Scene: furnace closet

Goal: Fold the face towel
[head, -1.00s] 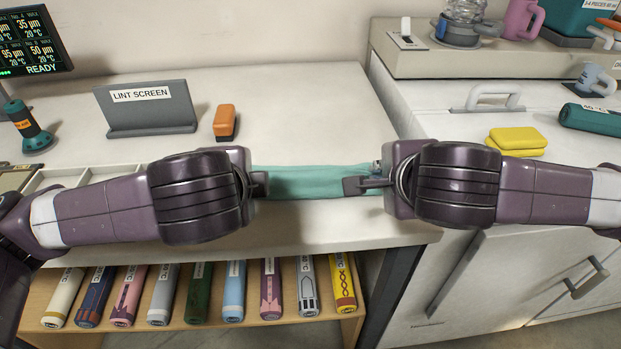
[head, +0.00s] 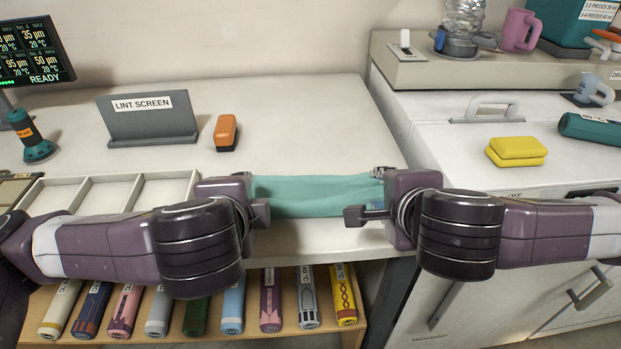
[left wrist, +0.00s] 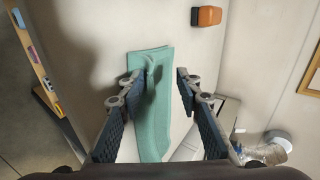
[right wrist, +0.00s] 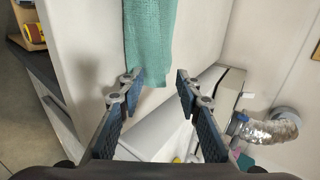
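The teal face towel (head: 318,196) lies as a long narrow strip along the front of the white counter, between my two grippers. My left gripper (head: 257,197) is open at its left end; in the left wrist view the towel (left wrist: 152,120) runs below and between the spread fingers, with a small raised crease near one end. My right gripper (head: 368,194) is open at the right end; in the right wrist view the towel's end (right wrist: 150,45) lies just beyond the parted, empty fingertips. The grippers partly hide both ends in the head view.
An orange-and-black block (head: 226,132) and the lint screen stand (head: 150,120) are behind the towel. A divided white tray (head: 130,192) is left. Yellow sponges (head: 516,151) lie on the right-hand unit. Rolled items (head: 232,305) fill a shelf below the counter edge.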

